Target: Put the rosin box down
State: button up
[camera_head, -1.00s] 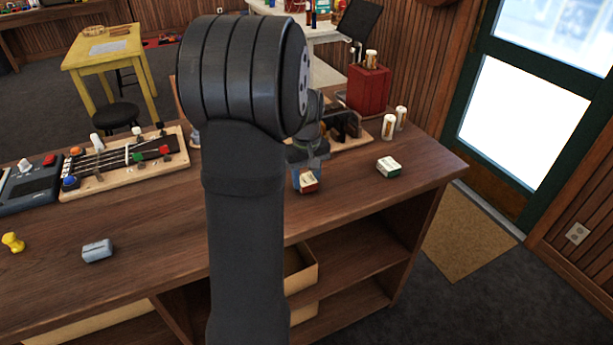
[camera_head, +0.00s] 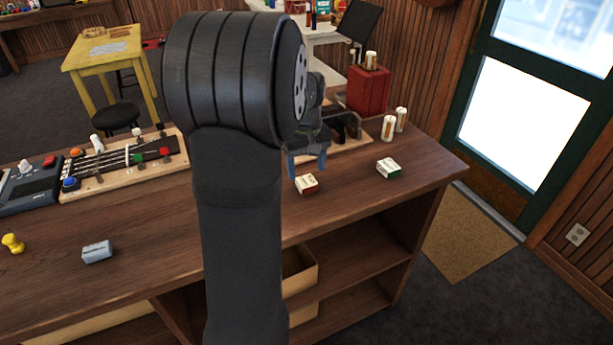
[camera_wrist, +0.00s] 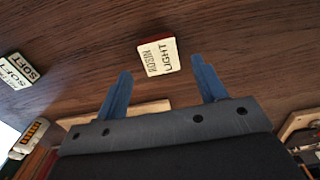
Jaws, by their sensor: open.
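The rosin box (camera_head: 307,184), small with a cream top and red-brown side, sits on the wooden counter near its front edge. In the wrist view the box (camera_wrist: 159,57) reads "ROSIN LIGHT" and lies just beyond the fingertips, apart from them. My gripper (camera_head: 308,160), with blue fingers, is open and empty, above and behind the box in the head view. Both fingers of my gripper (camera_wrist: 160,75) show spread apart in the wrist view. My arm hides part of the counter to the left.
A green-sided box (camera_head: 388,168) stands to the right; its top reads "SOFT" in the wrist view (camera_wrist: 17,71). White cylinders (camera_head: 388,128) and a red case (camera_head: 368,90) stand behind. A grey-blue block (camera_head: 97,251) lies at left.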

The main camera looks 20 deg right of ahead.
aim_at(307, 180)
notch_tip(307, 180, up, 8)
jog(key=shift+f, duration=0.15)
dwell(0.4)
notch_tip(307, 180, down, 12)
jog(key=shift+r, duration=2.1)
jog(key=shift+f, duration=0.15)
